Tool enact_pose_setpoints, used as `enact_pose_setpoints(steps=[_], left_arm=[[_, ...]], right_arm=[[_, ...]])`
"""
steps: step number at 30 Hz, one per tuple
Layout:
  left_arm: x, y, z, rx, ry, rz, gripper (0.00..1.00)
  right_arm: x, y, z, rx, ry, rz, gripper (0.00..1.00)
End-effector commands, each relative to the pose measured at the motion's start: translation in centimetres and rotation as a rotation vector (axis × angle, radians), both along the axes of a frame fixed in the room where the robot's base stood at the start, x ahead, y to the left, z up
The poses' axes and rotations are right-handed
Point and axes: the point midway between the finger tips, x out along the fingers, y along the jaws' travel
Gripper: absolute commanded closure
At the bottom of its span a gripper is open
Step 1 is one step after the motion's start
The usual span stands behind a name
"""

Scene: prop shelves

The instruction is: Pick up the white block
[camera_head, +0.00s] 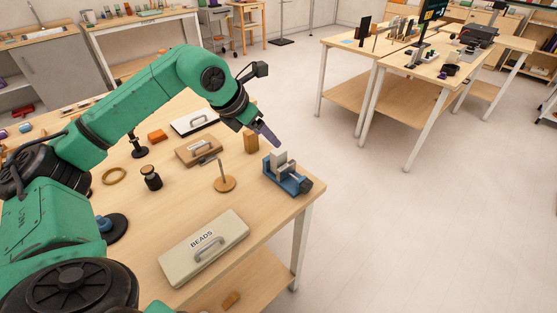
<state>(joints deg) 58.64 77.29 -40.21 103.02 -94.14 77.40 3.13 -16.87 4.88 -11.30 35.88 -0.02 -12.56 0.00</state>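A whitish block (279,157) stands upright in a small blue vise (287,181) near the right corner of the wooden table. It may be the white block, though its pale colour is close to that of the vise's jaw parts. My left gripper (267,136), with purple-grey fingers, hangs just above and to the left of the block and looks apart from it. The fingers overlap in this view, so their opening is hidden. My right gripper is not in view.
A wooden block (251,141) stands left of the fingers. A peg on a round base (224,183), a brown handled box (199,150), a white lidded tray (195,121) and a box marked BEADS (205,248) share the table. Bare floor lies beyond its right edge.

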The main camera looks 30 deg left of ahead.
Motion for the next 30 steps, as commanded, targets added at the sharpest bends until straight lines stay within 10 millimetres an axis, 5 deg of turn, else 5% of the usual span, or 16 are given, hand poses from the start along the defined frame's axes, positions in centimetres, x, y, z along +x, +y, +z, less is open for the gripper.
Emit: enact_pose_setpoints(steps=[13, 20, 21, 27, 30], left_arm=[[3.4, -1.2, -6.4, -0.003, 0.002, -0.001, 0.28], [3.8, -1.3, -7.3, 0.0, -0.001, 0.0, 0.28], [3.8, -1.3, -7.3, 0.0, -0.001, 0.0, 0.31], [3.8, -1.3, -7.3, 0.0, -0.001, 0.0, 1.0], [3.8, -1.3, -7.2, -0.001, -0.003, 0.0, 1.0]], right_arm=[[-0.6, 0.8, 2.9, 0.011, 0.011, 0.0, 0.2], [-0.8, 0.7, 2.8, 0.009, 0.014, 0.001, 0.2], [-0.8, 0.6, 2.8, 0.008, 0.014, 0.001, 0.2], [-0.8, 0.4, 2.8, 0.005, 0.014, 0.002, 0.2], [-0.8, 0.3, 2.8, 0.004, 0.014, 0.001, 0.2]])
